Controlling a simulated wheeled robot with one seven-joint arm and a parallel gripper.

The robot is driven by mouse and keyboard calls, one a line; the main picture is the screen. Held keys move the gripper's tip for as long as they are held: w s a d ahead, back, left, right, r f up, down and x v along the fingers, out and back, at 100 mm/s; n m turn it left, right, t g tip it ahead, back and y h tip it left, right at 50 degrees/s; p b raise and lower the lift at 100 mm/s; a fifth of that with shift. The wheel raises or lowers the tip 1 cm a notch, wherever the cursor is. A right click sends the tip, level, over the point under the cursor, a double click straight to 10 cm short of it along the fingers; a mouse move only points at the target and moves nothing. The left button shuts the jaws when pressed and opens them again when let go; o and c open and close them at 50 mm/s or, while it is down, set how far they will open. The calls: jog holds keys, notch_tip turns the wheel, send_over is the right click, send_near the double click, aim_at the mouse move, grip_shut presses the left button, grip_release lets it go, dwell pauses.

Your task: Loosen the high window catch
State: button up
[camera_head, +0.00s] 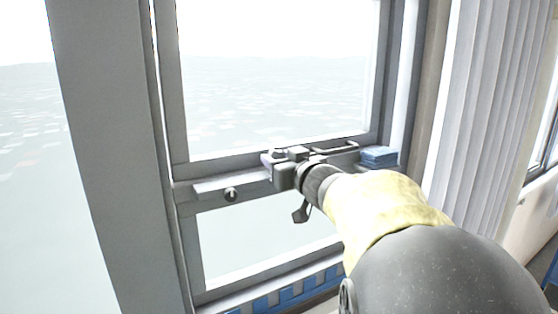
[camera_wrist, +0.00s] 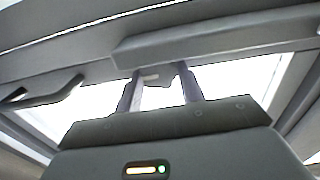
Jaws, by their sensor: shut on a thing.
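The window (camera_head: 278,78) has a grey frame with a cross rail (camera_head: 225,184) between its upper and lower panes. My gripper (camera_head: 276,161) is at this rail, right of its middle. In the wrist view, my two fingers (camera_wrist: 163,80) stand apart on either side of a small piece of the window catch (camera_wrist: 151,78), and are shut on it. Most of the catch is hidden by the gripper and fingers, so its exact position cannot be told.
A dark loop handle (camera_head: 338,148) is on the rail just right of my gripper. A blue item (camera_head: 378,156) lies at the right frame. A pale curtain (camera_head: 490,100) hangs further right.

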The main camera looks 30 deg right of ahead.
jog(key=n+b, duration=0.1)
jog(key=n, duration=0.1)
jog(key=shift+a+f+n+b, duration=0.1)
jog(key=shift+f+n+b, duration=0.05)
jog(key=shift+n+b, duration=0.15)
jog(key=shift+n, duration=0.9)
jog(key=o, duration=1)
jog(key=shift+w, duration=0.2)
jog(key=shift+s, duration=0.1)
